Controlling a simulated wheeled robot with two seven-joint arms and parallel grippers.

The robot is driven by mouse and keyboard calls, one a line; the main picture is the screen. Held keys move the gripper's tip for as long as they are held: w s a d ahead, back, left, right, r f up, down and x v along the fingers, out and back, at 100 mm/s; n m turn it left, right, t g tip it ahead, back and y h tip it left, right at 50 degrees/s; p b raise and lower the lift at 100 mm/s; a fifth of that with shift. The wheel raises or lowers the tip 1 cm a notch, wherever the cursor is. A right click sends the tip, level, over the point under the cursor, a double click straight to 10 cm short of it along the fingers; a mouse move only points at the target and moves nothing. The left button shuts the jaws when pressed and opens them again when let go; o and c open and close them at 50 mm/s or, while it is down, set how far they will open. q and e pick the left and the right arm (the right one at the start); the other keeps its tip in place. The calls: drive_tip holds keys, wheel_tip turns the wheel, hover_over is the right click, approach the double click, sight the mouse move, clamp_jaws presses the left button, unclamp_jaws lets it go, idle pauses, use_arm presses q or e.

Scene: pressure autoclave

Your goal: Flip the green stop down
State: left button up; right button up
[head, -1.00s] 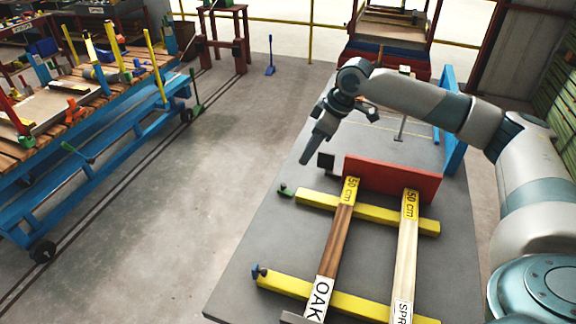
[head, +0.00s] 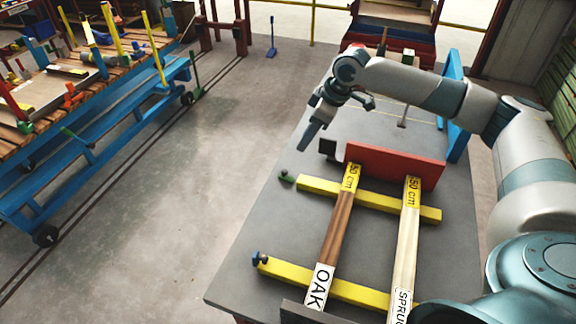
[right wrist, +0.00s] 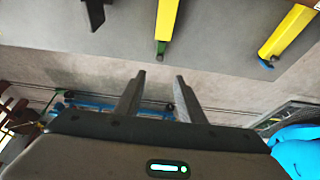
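The green stop (head: 286,176) is a small piece at the left end of the far yellow bar (head: 325,191) on the grey table (head: 245,235). It also shows in the right wrist view (right wrist: 161,47), green with a dark end, at the tip of the yellow bar. It is too small to tell whether it stands up or lies flat. My right gripper (head: 308,138) is above the table, beyond the stop in the head view. In the right wrist view its two fingers (right wrist: 159,80) are apart and empty, with the stop ahead of them. My left gripper is not in view.
A blue stop (head: 257,257) sits at the near yellow bar's left end. An oak strip (head: 334,235) and a spruce strip (head: 407,240) lie across the bars against a red block (head: 394,167). A dark block (head: 328,148) adjoins it.

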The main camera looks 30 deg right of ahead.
sight(285, 171)
drive_tip(key=p+x, duration=0.3)
drive_tip(key=x, duration=1.2)
clamp_jaws()
